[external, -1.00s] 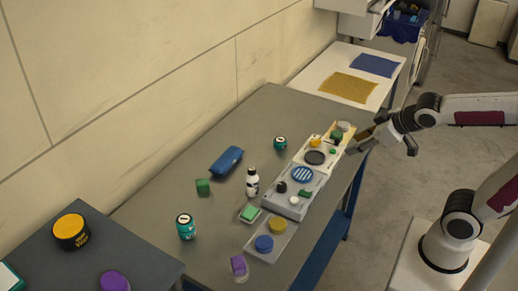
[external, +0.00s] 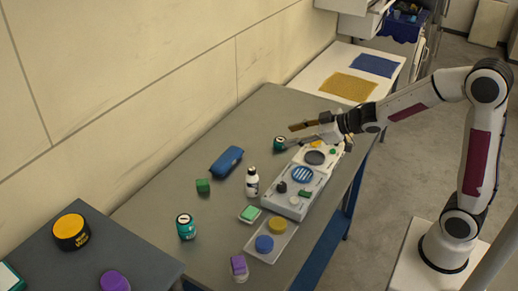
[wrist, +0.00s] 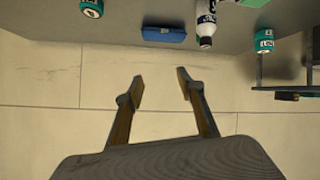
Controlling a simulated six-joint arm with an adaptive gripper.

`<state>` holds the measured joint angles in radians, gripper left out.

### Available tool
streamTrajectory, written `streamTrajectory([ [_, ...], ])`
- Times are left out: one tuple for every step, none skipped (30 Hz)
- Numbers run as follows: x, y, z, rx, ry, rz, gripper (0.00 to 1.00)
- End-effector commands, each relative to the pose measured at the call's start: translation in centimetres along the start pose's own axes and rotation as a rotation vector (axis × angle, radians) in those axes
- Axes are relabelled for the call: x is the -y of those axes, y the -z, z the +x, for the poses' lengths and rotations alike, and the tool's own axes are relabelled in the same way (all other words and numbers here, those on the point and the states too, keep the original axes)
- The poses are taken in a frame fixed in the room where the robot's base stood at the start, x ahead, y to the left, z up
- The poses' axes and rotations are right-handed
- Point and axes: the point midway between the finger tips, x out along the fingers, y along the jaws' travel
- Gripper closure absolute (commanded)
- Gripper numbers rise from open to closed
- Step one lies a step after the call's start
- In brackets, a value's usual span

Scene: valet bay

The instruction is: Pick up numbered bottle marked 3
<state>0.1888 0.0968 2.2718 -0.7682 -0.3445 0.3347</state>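A white bottle with a black cap and dark markings (external: 252,184) stands upright mid-table; it also shows at the top of the wrist view (wrist: 206,30). I cannot read a 3 on it. A teal jar (external: 186,228) stands at the near left of the table, also in the wrist view (wrist: 264,40). A second teal jar (external: 279,144) stands farther back, also at the top left of the wrist view (wrist: 91,9). My gripper (external: 290,136) is open and empty, above the far part of the table near the second jar. Its spread fingers show in the wrist view (wrist: 160,86).
A blue case (external: 226,161) and a green block (external: 203,186) lie left of the bottle. Grey and white trays (external: 318,188) with coloured discs line the right side. The wall is close behind the table. The middle-left tabletop is mostly clear.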

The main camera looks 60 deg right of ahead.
Motion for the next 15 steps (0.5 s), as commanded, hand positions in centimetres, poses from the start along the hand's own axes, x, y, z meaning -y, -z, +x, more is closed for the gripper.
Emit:
streamTrajectory([
  [0.3, -0.3, 1.0, -0.010, 0.023, -0.002, 0.62],
  [0.6, -0.3, 1.5, -0.019, 0.038, -0.003, 0.62],
  [0.9, -0.4, 2.1, -0.031, 0.060, -0.006, 0.62],
  [1.2, -0.5, 2.5, -0.042, 0.076, -0.007, 0.62],
  [1.5, -0.6, 3.0, -0.050, 0.093, -0.009, 0.62],
  [1.9, -0.6, 3.6, -0.063, 0.115, -0.008, 0.62],
  [2.2, -0.8, 4.0, -0.071, 0.133, -0.009, 0.62],
  [2.5, -0.9, 4.4, -0.080, 0.150, -0.008, 0.62],
  [3.0, -1.1, 4.9, -0.091, 0.175, -0.008, 0.62],
  [3.4, -1.3, 5.3, -0.099, 0.194, -0.005, 0.62],
  [3.8, -1.4, 5.6, -0.108, 0.214, -0.004, 0.62],
  [4.2, -1.6, 6.1, -0.119, 0.240, -0.001, 0.62],
  [4.6, -1.8, 6.3, -0.128, 0.259, 0.001, 0.62],
  [5.0, -2.0, 6.6, -0.134, 0.278, 0.005, 0.62],
  [5.4, -2.2, 6.9, -0.144, 0.302, 0.010, 0.62],
])
